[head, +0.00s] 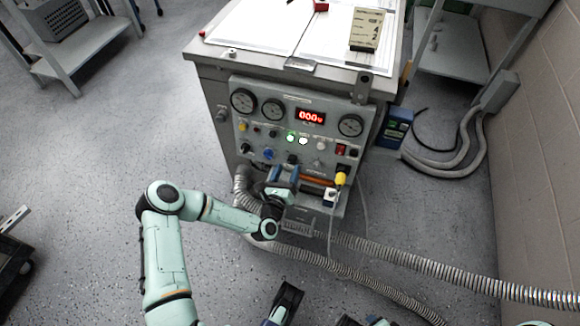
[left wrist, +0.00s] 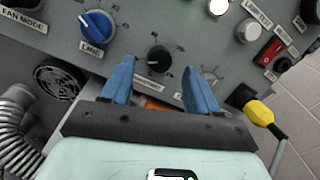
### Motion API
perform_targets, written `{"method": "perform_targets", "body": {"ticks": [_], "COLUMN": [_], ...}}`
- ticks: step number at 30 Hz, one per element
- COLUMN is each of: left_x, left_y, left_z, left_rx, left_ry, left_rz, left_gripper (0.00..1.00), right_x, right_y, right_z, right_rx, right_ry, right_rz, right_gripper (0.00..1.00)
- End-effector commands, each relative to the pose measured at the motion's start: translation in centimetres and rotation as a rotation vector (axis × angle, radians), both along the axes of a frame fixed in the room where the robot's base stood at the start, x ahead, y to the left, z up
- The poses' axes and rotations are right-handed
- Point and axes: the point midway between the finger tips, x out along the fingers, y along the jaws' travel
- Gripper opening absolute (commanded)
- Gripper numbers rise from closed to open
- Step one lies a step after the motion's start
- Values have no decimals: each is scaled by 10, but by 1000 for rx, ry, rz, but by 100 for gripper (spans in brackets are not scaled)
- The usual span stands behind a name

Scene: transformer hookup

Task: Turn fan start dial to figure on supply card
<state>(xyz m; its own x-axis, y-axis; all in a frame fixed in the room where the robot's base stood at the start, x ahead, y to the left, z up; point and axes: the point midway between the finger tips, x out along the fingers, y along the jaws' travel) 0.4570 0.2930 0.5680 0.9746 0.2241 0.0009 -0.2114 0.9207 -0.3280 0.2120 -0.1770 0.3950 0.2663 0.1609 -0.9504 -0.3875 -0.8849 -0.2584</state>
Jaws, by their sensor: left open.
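My left gripper (head: 285,172) is at the lower middle of the grey control panel (head: 247,125) in the head view. In the left wrist view its two blue fingers (left wrist: 160,76) are open and point at the panel. A black dial (left wrist: 158,58) with a pale pointer mark sits between the fingertips, with a gap on both sides. Its label is hidden or unreadable, so I cannot tell whether it is the fan start dial. A yellowish card or block (head: 367,30) with dark print lies on the cabinet top; its figure is too small to read.
A yellow plug (left wrist: 258,112) with a cable is to the right. A red display (head: 311,116) and round gauges (head: 243,100) are above. Ribbed hoses (head: 400,257) run along the floor.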

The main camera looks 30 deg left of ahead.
Motion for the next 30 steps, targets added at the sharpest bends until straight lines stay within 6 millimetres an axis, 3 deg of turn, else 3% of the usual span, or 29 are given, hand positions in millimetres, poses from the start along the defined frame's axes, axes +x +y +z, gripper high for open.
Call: {"method": "perform_targets", "body": {"ticks": [6,16,17,21,22,30], "left_x": [23,26,26,26,26,26], "left_y": [5,6,6,6,6,6], "left_z": [-1,0,0,0,0,0], "left_rx": [2,0,1,1,1,16], "left_ry": [0,1,1,1,1,5], "left_rz": [0,0,0,0,0,-3], "left_gripper": [60,60,57,11,4,4], "right_x": [-11,-13,-13,-13,-13,-12], "right_y": [-2,-2,-2,-2,-2,-2], "right_z": [-12,-13,-13,-13,-13,-12], "right_rx": [1,2,2,1,1,2], "right_ry": [39,45,45,45,45,43], "right_rz": [-3,-3,-3,-2,-2,-3], "right_gripper": [60,60,60,60,60,60]}}
